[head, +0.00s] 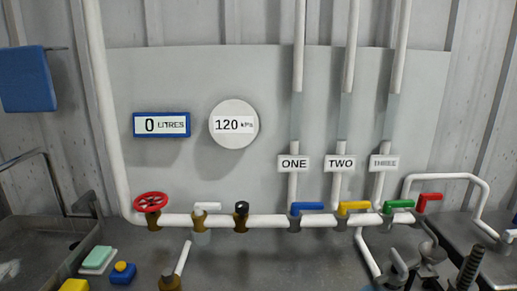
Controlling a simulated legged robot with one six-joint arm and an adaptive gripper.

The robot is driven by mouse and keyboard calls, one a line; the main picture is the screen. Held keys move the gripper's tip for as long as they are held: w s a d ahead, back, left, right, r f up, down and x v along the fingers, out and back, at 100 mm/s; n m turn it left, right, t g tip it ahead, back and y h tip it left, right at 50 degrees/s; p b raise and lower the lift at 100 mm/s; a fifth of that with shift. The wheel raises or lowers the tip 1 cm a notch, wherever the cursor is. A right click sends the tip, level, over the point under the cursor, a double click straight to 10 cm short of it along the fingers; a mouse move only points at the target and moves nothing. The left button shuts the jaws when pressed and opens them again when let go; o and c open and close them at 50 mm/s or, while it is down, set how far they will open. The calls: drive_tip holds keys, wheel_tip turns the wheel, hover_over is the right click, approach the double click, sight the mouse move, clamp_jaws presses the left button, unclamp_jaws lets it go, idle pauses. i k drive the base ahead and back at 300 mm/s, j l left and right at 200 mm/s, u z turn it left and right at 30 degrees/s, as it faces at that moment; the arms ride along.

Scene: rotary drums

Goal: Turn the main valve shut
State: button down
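A red handwheel valve (150,202) sits on a brass body at the left end of the white horizontal pipe (266,220), where a vertical pipe comes down. No label marks it as the main valve. Along the pipe to its right are a white-handled valve (207,207), a black-topped brass fitting (241,214), and blue (307,207), yellow (354,206) and green (399,204) lever handles. A red lever (429,199) stands farther right, tilted. I cannot make out my gripper in this view.
The panel bears a "0 LITRES" display (161,125), a "120 kPa" gauge (234,124) and tubes labelled ONE, TWO, THREE. A green-and-white sponge (98,259) and a blue-and-yellow object (122,273) lie near the left basin (45,240). Dark metal parts (430,250) crowd the lower right.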

sight(150, 208)
drive_tip(key=j, duration=1.8)
